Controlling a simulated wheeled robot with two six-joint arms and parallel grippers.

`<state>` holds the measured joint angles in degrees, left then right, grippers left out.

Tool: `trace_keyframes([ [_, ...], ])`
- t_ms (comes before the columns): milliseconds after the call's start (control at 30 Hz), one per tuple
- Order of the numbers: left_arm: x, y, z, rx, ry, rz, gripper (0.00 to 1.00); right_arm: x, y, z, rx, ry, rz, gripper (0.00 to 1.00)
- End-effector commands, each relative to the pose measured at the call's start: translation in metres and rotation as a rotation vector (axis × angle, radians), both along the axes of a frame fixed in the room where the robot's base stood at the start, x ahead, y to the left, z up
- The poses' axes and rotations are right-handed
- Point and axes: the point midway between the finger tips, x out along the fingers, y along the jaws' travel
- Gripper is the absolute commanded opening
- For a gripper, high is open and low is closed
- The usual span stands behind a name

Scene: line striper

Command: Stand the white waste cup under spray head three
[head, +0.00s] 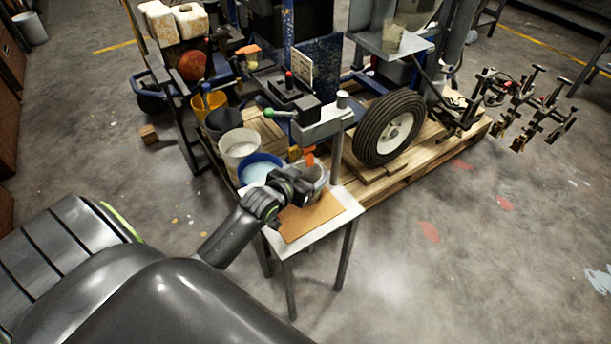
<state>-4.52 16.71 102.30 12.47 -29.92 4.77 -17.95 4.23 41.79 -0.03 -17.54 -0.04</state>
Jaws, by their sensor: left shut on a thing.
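My left gripper (301,186) reaches over a small metal stand and is shut on a whitish cup (319,176), which I take for the white waste cup. The gripper hides part of the cup, and I cannot tell whether its base touches the stand. A small orange part (309,158) shows just behind the cup's rim. Several brass and black spray heads (520,105) hang in a row at the right, well away from the cup. Their numbers cannot be read. My right gripper is not in view.
The small stand (338,196) bears a brown board (311,216). Left of it are a blue-rimmed bucket (259,170) and a white bucket (238,146). A black tire (372,130) stands on the wooden pallet (410,172).

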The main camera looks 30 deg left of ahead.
Motion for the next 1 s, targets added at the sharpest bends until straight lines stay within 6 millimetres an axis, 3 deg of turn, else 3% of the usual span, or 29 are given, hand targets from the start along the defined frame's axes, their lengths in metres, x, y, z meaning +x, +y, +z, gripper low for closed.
trace_keyframes([
  [100,0.0,0.0,0.0,0.001,0.0,0.0,0.51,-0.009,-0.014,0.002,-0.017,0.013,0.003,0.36],
  [367,0.0,0.0,-0.004,0.0,0.001,0.0,0.51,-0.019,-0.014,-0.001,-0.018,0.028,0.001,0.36],
  [400,0.0,0.0,-0.004,0.0,0.001,0.001,0.76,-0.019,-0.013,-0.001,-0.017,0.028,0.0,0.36],
  [567,0.0,0.0,-0.004,0.0,0.001,0.0,0.96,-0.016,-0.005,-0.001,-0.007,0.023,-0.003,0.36],
  [900,0.0,0.0,0.002,0.001,-0.001,0.0,0.96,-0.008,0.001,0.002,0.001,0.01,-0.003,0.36],
  [1000,-0.01,0.001,0.004,0.001,0.002,0.001,0.96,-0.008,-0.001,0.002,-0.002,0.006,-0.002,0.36],
])
